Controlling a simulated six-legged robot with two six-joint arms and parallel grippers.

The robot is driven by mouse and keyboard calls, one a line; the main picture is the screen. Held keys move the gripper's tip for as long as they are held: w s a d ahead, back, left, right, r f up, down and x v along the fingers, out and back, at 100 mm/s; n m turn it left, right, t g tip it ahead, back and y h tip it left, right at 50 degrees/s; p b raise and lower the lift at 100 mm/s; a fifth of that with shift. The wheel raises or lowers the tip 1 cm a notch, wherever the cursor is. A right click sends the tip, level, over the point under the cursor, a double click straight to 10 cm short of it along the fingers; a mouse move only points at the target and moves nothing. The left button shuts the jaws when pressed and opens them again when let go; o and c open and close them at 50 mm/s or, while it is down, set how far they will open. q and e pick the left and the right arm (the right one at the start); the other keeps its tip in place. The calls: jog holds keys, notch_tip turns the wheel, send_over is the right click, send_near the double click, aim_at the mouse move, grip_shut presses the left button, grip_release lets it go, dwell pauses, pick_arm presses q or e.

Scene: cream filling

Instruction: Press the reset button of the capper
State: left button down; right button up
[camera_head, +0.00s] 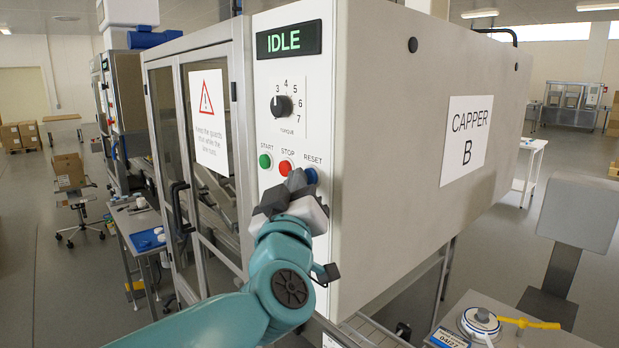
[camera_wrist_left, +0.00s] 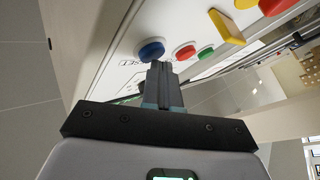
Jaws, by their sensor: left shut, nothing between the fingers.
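The capper (camera_head: 400,150) is a large pale cabinet labelled CAPPER B. Its display (camera_head: 289,40) reads IDLE. On its front panel are a green START button (camera_head: 265,161), a red STOP button (camera_head: 286,167) and a blue RESET button (camera_head: 311,176). My left gripper (camera_head: 298,180) is shut and empty, close in front of the panel just below and left of the blue button. In the left wrist view the blue button (camera_wrist_left: 152,49) is just beyond the shut fingertips (camera_wrist_left: 161,68); I cannot tell whether they touch it. My right gripper is not in view.
A torque knob (camera_head: 281,105) sits above the buttons. Glass guard doors (camera_head: 205,130) with a warning sign stand left of the panel. A table with a white round item (camera_head: 481,322) and a yellow-handled tool is at the lower right. Open floor lies behind.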

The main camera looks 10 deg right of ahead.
pick_arm(q)
jog(key=shift+s+a, duration=0.15)
jog(key=shift+a, duration=0.05)
jog(key=s+a+b, duration=0.1)
jog(key=s+a, duration=0.1)
jog(key=a, duration=0.1)
jog(key=s+a+b, duration=0.1)
jog(key=shift+s+a+b, duration=0.25)
jog(key=shift+a+b, duration=0.05)
jog(key=shift+a, duration=0.1)
